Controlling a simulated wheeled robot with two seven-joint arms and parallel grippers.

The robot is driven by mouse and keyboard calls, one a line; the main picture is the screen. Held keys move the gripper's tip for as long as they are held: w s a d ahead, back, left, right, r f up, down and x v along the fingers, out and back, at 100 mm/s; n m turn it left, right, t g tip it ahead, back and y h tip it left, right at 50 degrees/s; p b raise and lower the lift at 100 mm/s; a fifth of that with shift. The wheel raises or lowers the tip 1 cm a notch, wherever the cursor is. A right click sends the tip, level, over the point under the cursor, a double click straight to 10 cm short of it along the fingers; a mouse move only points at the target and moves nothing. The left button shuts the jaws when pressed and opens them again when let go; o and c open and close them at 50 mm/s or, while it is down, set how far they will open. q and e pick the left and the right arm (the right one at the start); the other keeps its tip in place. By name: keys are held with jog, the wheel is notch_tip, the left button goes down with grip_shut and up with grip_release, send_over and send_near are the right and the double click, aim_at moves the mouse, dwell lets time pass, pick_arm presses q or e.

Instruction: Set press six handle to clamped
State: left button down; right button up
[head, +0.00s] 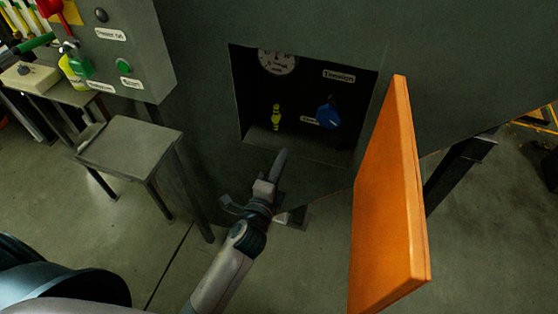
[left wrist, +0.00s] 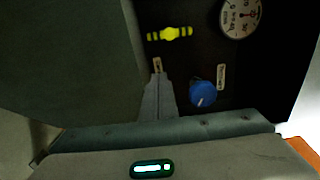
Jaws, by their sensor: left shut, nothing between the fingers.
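A small yellow-green handle (head: 277,117) stands upright in the dark recess of the grey machine (head: 210,75). It also shows in the left wrist view (left wrist: 170,34). A blue knob (head: 328,116) sits to its right, under a label reading "Tension". I cannot read whether any of these is marked press six. My left gripper (head: 282,156) is shut and empty, just below and in front of the recess, apart from the handle. In the left wrist view its closed fingers (left wrist: 160,92) point toward the recess, left of the blue knob (left wrist: 203,94). My right gripper is not in view.
An orange door (head: 385,210) stands open at the right of the recess. A round gauge (head: 278,62) is at the recess top. A control box (head: 118,45) with red and green parts nearby is at upper left. A grey stool-like table (head: 130,150) stands left.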

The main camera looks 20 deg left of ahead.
aim_at(278, 143)
pick_arm(q)
jog(key=w+p, duration=0.1)
jog(key=w, duration=0.6)
jog(key=shift+w+d+r+p, duration=0.1)
jog(key=shift+w+p, duration=0.1)
jog(key=shift+p, duration=0.2)
jog(key=shift+w+a+p, duration=0.25)
jog(key=shift+a+p, duration=0.25)
jog(key=shift+a, duration=0.7)
jog(key=shift+w+a, duration=0.1)
jog(key=shift+a, duration=0.5)
jog(key=shift+a, duration=0.1)
